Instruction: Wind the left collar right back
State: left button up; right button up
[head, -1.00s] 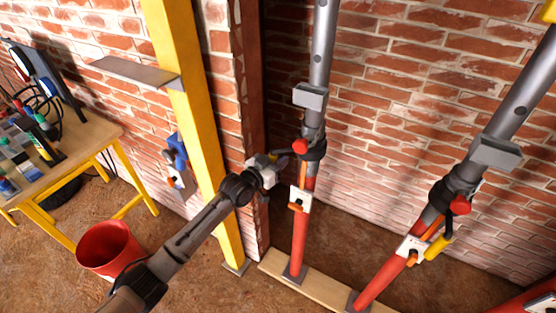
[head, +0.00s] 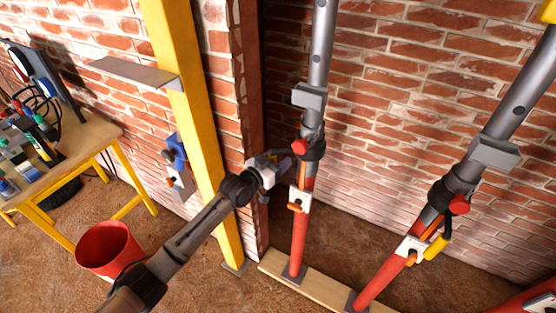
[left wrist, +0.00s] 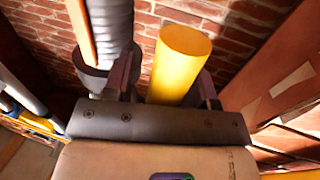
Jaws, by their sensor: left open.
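The left prop has a red lower tube and a grey upper tube. Its dark collar (head: 313,150) sits where they meet, with a red knob (head: 299,146) on its near side. My left gripper (head: 283,164) is just left of this collar, jaws open. In the left wrist view, a yellow handle (left wrist: 182,60) stands between the two spread fingers; I cannot tell whether either finger touches it. The grey threaded tube (left wrist: 110,25) and dark collar (left wrist: 95,75) are beside the left finger. In the head view, my gripper hides the left handle. My right gripper is out of view.
The right prop's dark collar (head: 450,194) has a yellow handle (head: 436,247). Both props stand on a wooden sole board (head: 325,286). A yellow post (head: 192,110) with a grey shelf (head: 132,71) is close left of my arm. A red bucket (head: 108,250) stands on the floor.

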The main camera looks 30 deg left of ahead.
pick_arm(q)
jog(key=shift+s, duration=0.1)
jog(key=p+v, duration=0.3)
jog(key=v, duration=1)
jog(key=shift+s, duration=0.3)
jog(key=shift+a, duration=0.1)
